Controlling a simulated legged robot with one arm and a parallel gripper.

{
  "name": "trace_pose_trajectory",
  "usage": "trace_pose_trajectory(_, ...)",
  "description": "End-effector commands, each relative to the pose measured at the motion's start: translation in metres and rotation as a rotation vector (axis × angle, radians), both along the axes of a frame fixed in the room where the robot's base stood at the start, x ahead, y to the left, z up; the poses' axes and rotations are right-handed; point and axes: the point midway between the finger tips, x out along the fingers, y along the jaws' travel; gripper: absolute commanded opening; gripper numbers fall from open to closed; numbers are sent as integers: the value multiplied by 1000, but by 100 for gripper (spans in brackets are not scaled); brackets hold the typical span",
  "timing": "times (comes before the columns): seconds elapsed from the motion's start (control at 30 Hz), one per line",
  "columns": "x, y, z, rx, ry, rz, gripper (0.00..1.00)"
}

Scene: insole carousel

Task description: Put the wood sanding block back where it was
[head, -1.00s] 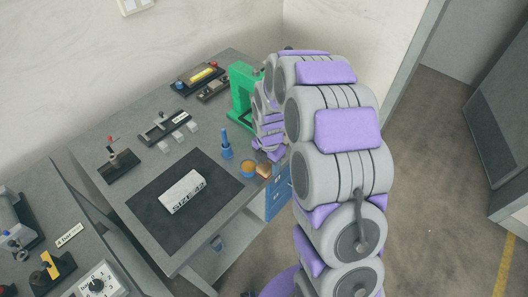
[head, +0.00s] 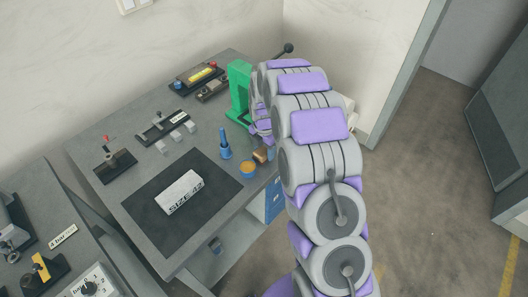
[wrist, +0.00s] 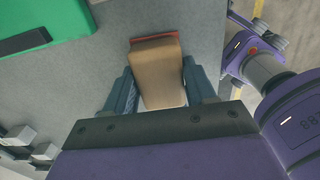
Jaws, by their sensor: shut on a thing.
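The wood sanding block (wrist: 158,75) is a tan block with a reddish far edge, seen in the wrist view between the two blue-grey fingers of my gripper (wrist: 161,88). My gripper is shut on it. In the head view the block (head: 261,155) shows as a small brown shape at the right end of the workbench (head: 145,235), beside the orange-topped blue cup. My arm hides most of the gripper there. I cannot tell whether the block touches the bench top.
A green press (head: 239,92) stands behind the block. A blue bottle (head: 225,148) and the cup (head: 247,169) stand to its left. A dark mat (head: 160,185) bears a white "SIZE 42" box (head: 181,192). Fixtures line the bench's back.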

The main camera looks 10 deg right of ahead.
Motion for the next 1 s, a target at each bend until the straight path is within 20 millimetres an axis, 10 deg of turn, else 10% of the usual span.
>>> trace_pose_trajectory(0.33, 0, 1, -7, 0, -2, 0, 27)
trace_pose_trajectory(0.37, 0, 1, -7, 0, -3, 0, 56)
trace_pose_trajectory(0.6, 0, 1, -7, 0, -3, 0, 79)
trace_pose_trajectory(1.0, 1, 1, -1, 0, -4, 0, 81)
